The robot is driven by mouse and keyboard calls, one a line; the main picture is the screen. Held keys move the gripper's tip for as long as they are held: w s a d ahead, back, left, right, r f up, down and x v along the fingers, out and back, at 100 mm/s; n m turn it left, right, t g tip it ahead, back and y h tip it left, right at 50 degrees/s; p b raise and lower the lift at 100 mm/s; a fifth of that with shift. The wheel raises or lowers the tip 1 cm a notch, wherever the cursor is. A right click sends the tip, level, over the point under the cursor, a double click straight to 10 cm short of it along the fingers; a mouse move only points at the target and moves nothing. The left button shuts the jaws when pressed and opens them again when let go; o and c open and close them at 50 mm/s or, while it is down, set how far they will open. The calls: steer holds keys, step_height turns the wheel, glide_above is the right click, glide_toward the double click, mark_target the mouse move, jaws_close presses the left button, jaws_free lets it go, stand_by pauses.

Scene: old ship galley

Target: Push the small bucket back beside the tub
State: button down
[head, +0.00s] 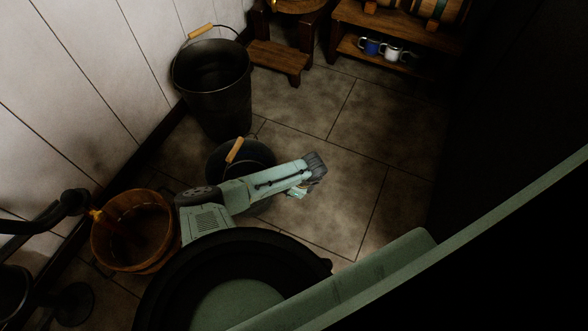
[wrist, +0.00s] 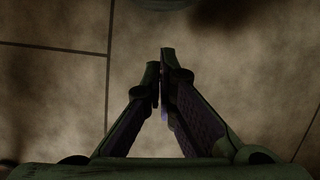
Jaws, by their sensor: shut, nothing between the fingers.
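The small bucket (head: 222,163), dark with a wooden grip on its handle, stands on the floor, its near side partly hidden by my forearm. The round wooden tub (head: 103,247) stands to its lower left, with a floor gap between them and my arm's elbow partly across. My gripper (head: 297,192) is to the right of the small bucket, pointing down over bare floor. In the wrist view its fingers (wrist: 160,72) are closed together with nothing between them. I cannot tell how high the fingertips are above the floor.
A tall black bucket (head: 212,100) stands behind the small bucket by the white plank wall (head: 100,80). A wooden step (head: 275,58) and a shelf with mugs (head: 390,52) are at the back. The tiled floor (head: 350,150) to the right is clear.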

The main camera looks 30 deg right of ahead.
steer(key=shift+w+a+f, duration=0.45)
steer(key=shift+w+a, duration=0.35)
steer(key=shift+w+a+f, duration=0.4)
steer(key=shift+w+a, duration=0.4)
